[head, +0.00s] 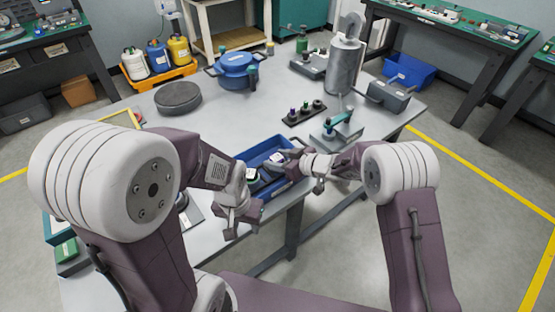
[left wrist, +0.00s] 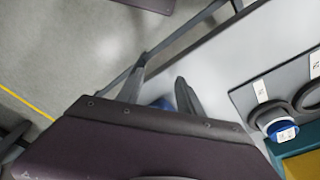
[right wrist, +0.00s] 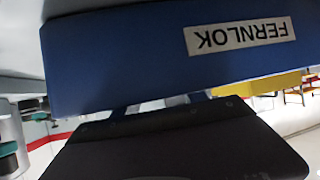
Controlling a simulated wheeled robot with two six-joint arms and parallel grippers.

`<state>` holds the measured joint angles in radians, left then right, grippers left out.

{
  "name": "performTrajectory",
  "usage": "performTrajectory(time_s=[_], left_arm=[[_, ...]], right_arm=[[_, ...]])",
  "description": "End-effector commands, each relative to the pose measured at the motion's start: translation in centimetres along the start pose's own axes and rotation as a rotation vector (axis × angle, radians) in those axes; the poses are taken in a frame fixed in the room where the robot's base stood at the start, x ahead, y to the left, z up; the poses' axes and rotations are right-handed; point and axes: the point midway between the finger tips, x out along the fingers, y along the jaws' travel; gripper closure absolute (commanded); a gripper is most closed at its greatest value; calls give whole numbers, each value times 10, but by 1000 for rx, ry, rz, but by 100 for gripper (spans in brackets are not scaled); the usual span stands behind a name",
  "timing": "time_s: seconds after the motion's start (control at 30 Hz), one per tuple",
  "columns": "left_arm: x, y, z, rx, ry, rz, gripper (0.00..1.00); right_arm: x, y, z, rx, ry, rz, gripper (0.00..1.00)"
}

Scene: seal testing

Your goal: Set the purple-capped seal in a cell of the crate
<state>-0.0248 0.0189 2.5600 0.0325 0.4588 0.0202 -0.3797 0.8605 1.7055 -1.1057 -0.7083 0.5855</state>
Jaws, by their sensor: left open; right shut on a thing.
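The blue crate (head: 273,143) stands at the near edge of the grey table, with light-topped items in it. Its labelled outer wall (right wrist: 130,60) fills the upper part of the right wrist view. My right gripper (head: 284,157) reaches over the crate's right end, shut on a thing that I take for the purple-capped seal. Its fingers (right wrist: 160,104) pass behind the crate wall, so the seal and its cap colour are hidden there. My left gripper (head: 238,220) is open and empty in front of the crate; its fingers (left wrist: 160,85) are apart in the left wrist view.
A small black rack (head: 304,114) with several small pieces stands behind the crate. A teal-handled device (head: 338,127) stands right of it. A grey holder (left wrist: 255,95) with a blue-capped piece (left wrist: 281,131) shows in the left wrist view.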

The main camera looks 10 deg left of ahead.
Motion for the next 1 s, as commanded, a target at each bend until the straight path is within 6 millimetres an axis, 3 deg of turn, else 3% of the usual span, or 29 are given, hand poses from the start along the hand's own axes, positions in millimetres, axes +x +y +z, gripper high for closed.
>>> performTrajectory(time_s=[0.03, 0.07, 0.1, 0.13, 0.47, 0.57, 1.0], left_arm=[[1, 0, 0, 0, 0, 0, 56], [1, 0, 0, 0, 0, 0, 56], [1, 0, 0, 0, 0, 0, 56], [1, 0, 0, 0, 0, 0, 56], [0, 0, 0, 0, 0, 0, 56], [-2, 0, 0, 0, 0, 0, 56], [-16, 0, -2, 0, 0, 0, 56]], right_arm=[[1, 0, 1, 0, 1, 0, 100], [1, 0, 2, 0, 0, 0, 45], [1, 0, 2, 0, 0, 0, 34], [1, 0, 2, 0, 0, 0, 29], [0, 0, -1, 0, 0, 0, 29], [-9, 1, -2, 2, -1, 2, 29], [-101, 1, -3, 2, 1, 3, 29]])
